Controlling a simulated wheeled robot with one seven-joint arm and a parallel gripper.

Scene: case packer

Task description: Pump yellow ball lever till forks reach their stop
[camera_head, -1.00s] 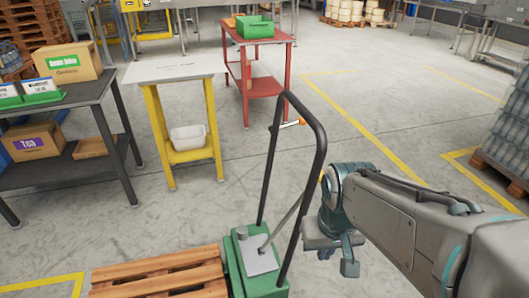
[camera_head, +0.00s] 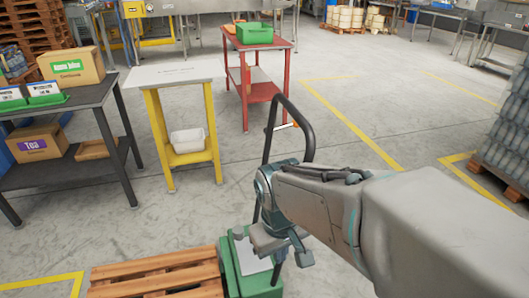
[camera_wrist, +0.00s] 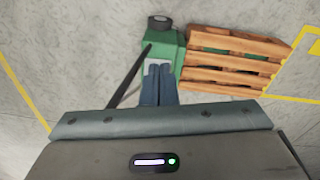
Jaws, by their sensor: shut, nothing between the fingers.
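The pallet truck has a green base (camera_head: 230,268) with a pale top plate (camera_head: 246,254) and a black looped handle (camera_head: 308,135). My gripper (camera_head: 288,262) is shut and empty, in front of the truck and over its base in the head view. In the wrist view its closed fingers (camera_wrist: 158,68) overlap the green base (camera_wrist: 171,42), pointing toward it. I cannot tell whether they touch anything. The yellow ball lever is not visible now; my arm covers the area where a grey lever stood. The forks are not visible, and the wooden pallet (camera_head: 160,273) lies beside the base.
The pallet also shows in the wrist view (camera_wrist: 235,62). A dark table with boxes (camera_head: 90,95), a yellow-legged stand (camera_head: 175,72) and a red table (camera_head: 262,92) stand behind. A loaded pallet (camera_head: 490,180) is at the right. The floor between is clear.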

